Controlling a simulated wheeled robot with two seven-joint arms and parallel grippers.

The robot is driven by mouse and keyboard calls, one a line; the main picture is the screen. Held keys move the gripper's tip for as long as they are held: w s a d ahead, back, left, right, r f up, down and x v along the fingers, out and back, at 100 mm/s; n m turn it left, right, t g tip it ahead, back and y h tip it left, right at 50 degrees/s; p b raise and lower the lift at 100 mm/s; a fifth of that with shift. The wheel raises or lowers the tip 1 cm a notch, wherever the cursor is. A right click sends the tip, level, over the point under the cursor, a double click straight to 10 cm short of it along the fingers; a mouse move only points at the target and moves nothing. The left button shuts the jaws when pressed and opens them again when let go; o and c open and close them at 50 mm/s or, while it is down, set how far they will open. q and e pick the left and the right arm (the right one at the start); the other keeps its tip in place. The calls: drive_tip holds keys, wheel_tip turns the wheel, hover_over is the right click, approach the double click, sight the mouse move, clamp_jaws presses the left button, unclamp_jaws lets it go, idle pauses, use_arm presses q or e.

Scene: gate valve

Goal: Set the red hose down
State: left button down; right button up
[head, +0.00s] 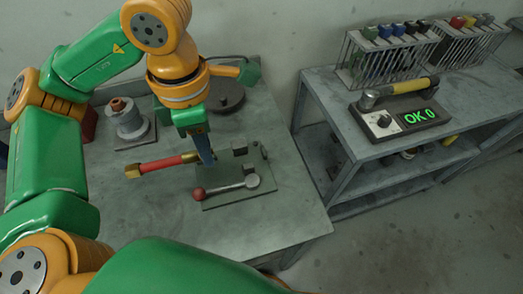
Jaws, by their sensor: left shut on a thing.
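The red hose (165,163) is a short red piece with a brass-coloured fitting at its left end. In the head view it lies across the space over the near table, left of a flat fixture plate (215,203). My left gripper (206,158) points down and is shut on the hose near its right end. The fingers hide part of that end. I cannot tell whether the hose touches the table or hangs just above it. My right gripper is not in view.
The plate carries grey blocks and a lever with a red knob (199,194). A grey spool-like part (126,119) and a dark disc (225,96) stand behind. The table (155,215) is bare in front. A right-hand bench (335,100) holds racks and a tester reading "OK 0" (405,117).

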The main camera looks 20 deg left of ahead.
use_arm(q)
drive_tip(key=w+d+f+p, duration=0.1)
drive_tip(key=w+d+f, duration=0.1)
drive_tip(key=w, duration=0.2)
hover_over(257, 157)
wheel_tip(257, 157, down, 7)
drive_tip(key=shift+r+p, duration=0.2)
drive_tip(key=shift+p, duration=0.2)
wheel_tip(257, 157, down, 3)
drive_tip(key=shift+a+r, duration=0.1)
drive_tip(key=shift+f, duration=0.35)
drive_tip(key=shift+w+f, duration=0.1)
drive_tip(key=shift+f, duration=0.05)
drive_tip(key=c, duration=0.6)
unclamp_jaws()
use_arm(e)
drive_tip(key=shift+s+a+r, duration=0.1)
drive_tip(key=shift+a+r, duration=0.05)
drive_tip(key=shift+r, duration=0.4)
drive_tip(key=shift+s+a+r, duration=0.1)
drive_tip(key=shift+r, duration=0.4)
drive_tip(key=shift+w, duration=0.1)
